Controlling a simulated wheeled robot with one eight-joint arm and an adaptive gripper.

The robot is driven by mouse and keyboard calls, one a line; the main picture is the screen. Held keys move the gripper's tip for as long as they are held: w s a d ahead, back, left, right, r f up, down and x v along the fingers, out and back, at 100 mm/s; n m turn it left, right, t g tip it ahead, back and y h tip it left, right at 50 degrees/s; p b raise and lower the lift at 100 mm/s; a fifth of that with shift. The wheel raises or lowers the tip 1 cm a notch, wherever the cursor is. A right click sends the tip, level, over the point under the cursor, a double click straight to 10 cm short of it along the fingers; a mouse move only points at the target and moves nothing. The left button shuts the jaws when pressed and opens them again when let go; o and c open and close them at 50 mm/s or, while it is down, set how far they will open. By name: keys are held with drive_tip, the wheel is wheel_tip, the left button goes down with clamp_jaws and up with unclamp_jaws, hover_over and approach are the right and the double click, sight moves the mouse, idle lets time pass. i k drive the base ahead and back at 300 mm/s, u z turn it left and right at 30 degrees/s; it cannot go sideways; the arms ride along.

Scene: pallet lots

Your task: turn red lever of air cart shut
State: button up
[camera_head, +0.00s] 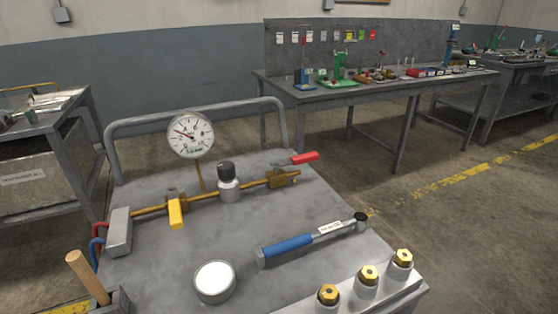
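The air cart has a grey metal top (150,262) and fills the front of the head view. A brass pipe (150,208) runs across it, with a valve (284,178) at its right end. The red lever (305,158) sits on that valve and points up and right, roughly in line with the pipe. A yellow lever (176,214) at the pipe's left part points across the pipe, toward me. A round gauge (191,135) stands above the pipe. A black-topped regulator (228,182) sits mid-pipe. My gripper is not in view.
A blue-handled torque wrench (288,246) lies in front of the pipe, near a round white-topped canister (215,281). Brass fittings (368,274) stand on a block at front right. A wooden handle (86,275) sticks up at left. The cart's rail (195,116) rises behind.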

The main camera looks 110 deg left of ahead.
sight(301, 159)
drive_tip(key=u, duration=3.6)
drive_tip(key=k, duration=0.6)
drive_tip(key=u, duration=0.3)
drive_tip(key=i, duration=0.5)
drive_tip(key=z, duration=0.1)
drive_tip(key=k, duration=0.1)
drive_tip(key=u, duration=0.1)
